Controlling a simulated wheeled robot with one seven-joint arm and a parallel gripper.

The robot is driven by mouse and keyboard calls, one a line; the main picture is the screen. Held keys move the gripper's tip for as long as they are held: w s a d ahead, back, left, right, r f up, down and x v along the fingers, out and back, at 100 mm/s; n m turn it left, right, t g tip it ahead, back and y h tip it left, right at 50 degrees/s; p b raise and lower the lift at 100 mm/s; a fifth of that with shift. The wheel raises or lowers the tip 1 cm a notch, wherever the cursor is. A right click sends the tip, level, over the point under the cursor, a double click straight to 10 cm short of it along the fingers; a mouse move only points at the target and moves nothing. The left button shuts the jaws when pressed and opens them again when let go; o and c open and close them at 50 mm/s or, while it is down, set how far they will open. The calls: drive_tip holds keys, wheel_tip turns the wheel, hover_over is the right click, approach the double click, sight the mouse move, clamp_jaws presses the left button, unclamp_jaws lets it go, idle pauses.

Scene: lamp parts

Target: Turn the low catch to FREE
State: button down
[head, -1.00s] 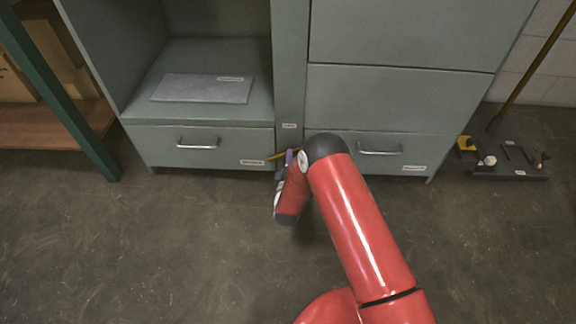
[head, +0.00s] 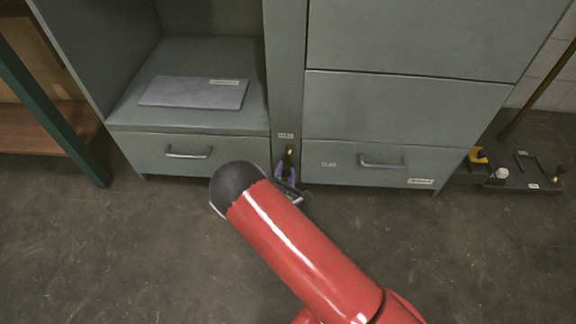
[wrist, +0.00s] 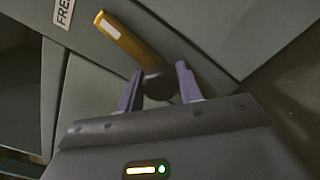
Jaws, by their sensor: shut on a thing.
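The low catch (head: 290,150) is a small brass lever on the narrow post between the two drawer fronts. It stands roughly upright, its tip just under a small label (head: 286,136) too small to read here. In the wrist view, the catch (wrist: 130,40) runs from a dark round hub to a pale-marked tip. The tip lies close beside the label reading FREE (wrist: 64,12). My gripper (head: 284,173) is at the post, partly behind my arm. Its purple fingers (wrist: 158,88) are shut on the catch at its hub end, one on either side.
A left drawer (head: 188,153) and a right drawer (head: 382,162) with bar handles flank the post. Another label (head: 328,164) sits right of the catch. A grey slab (head: 193,93) lies on the open shelf. A dark tray (head: 520,178) with parts is at right. The front floor is clear.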

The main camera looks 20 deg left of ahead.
drive_tip(key=shift+d+n, duration=0.1)
drive_tip(key=shift+n, duration=0.6)
drive_tip(key=c, duration=0.9)
unclamp_jaws()
drive_tip(key=shift+c, duration=0.2)
drive_tip(key=shift+s+n, duration=0.1)
drive_tip(key=shift+n, duration=0.2)
drive_tip(key=v, duration=0.7)
drive_tip(key=shift+s, duration=0.35)
